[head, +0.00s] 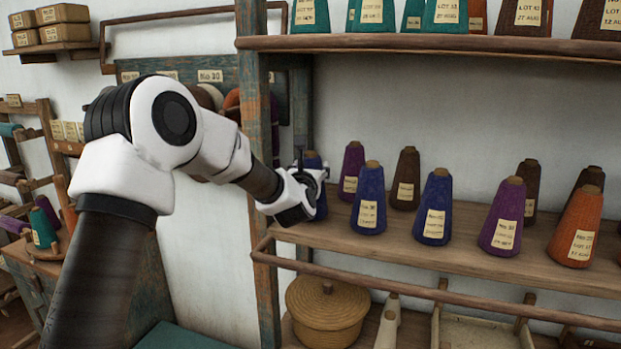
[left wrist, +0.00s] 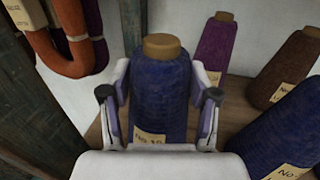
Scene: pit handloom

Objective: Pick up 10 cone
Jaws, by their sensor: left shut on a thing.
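A dark blue yarn cone (head: 313,160) with a tan top stands at the left end of the middle shelf, beside the post. My left gripper (head: 306,186) is shut on it. In the left wrist view the blue cone (left wrist: 158,85) sits upright between the two fingers. Its label seems to read No 10, with the lower part hidden by my gripper. Whether its base touches the shelf is hidden. My right gripper is not in view.
More cones share the shelf (head: 400,245): a near blue cone (head: 369,200), another blue cone (head: 434,208), a purple cone (head: 352,172), a brown cone (head: 405,180) and others to the right. A wooden rail (head: 420,291) runs along the front. A painted post (head: 256,100) stands left.

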